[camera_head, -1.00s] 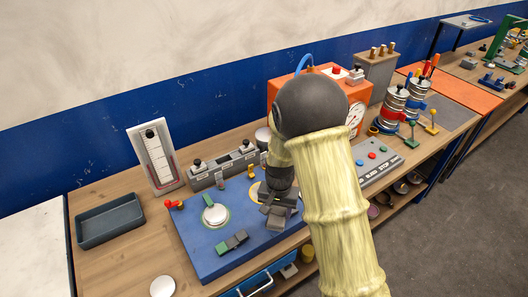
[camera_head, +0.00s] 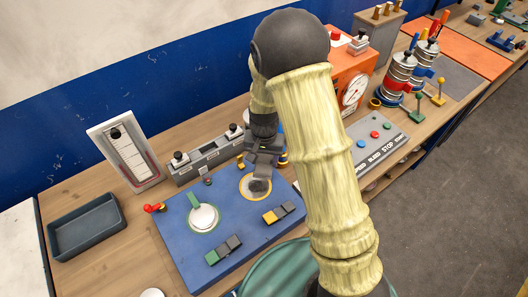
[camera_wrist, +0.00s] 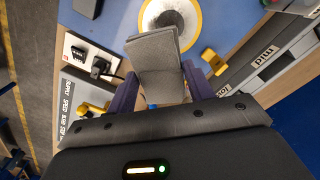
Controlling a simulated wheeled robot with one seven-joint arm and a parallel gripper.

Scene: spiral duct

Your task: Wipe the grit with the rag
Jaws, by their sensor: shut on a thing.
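The grit is a dark grey patch (camera_head: 259,186) inside a yellow-ringed disc (camera_head: 242,191) on the blue board (camera_head: 235,230). In the wrist view the grit (camera_wrist: 170,18) shows at the top, on the pale disc inside the yellow ring. My gripper (camera_head: 264,150) is at the far side of the ring. In the wrist view my gripper (camera_wrist: 158,84) is shut on the rag (camera_wrist: 154,52), a flat grey piece between the purple fingers. The rag's far end overlaps the near part of the disc; I cannot tell whether it touches.
The board also bears a round white disc with a green lever (camera_head: 203,217), a green-grey block (camera_head: 223,250) and a yellow-grey block (camera_head: 279,213). A grey rail with knobs (camera_head: 207,160) stands behind. A dark tray (camera_head: 86,228) lies left, and a button panel (camera_head: 376,142) right.

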